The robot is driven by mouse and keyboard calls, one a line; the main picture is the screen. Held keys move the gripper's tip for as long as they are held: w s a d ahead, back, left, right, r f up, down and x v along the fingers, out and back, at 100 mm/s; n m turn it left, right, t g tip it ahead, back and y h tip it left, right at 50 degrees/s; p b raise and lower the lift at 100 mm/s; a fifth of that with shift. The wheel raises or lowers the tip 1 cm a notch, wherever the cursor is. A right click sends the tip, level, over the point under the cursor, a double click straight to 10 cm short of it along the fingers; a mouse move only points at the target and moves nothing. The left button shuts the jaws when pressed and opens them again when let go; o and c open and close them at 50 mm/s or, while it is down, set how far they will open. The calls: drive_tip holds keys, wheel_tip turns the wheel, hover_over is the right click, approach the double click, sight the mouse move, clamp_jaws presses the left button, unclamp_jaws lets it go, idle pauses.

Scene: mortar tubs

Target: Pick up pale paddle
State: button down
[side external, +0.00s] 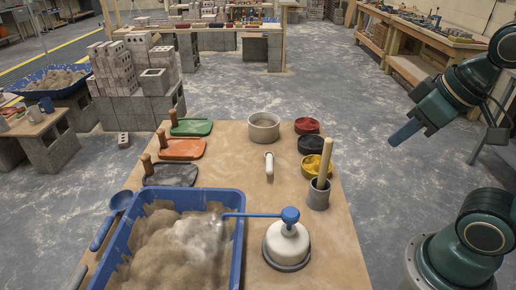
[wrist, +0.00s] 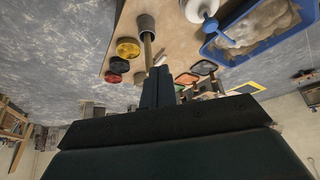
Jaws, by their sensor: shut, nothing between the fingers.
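The pale paddle (side external: 325,160) is a light wooden stick standing nearly upright in a grey cup (side external: 318,195) near the table's right edge. Its lower end is hidden inside the cup. In the wrist view the paddle (wrist: 148,49) rises from the cup (wrist: 147,25), and its near end is partly hidden by my fingers. My gripper (side external: 402,134) is shut and empty. In the side view it is in the air to the right of the table, apart from the paddle. In the wrist view my gripper (wrist: 158,84) shows at the centre.
Red (side external: 307,126), black (side external: 311,144) and yellow (side external: 316,166) bowls stand behind the cup. A white pump pot (side external: 287,245) with a blue spout is in front.

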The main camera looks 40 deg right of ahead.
drive_tip(key=c, duration=2.1)
unclamp_jaws()
drive_tip(key=o, duration=0.9)
drive_tip(key=w+d+f+n+g+y, duration=0.2)
drive_tip(key=w+d+n, duration=0.6)
drive_tip(key=w, duration=0.5)
drive_tip(key=shift+w+f+n+y, duration=0.25)
drive_tip(key=shift+f+n+y, duration=0.25)
drive_tip(key=shift+f+y, duration=0.1)
drive_tip(key=x, duration=0.8)
drive_tip(key=shift+f, duration=0.3)
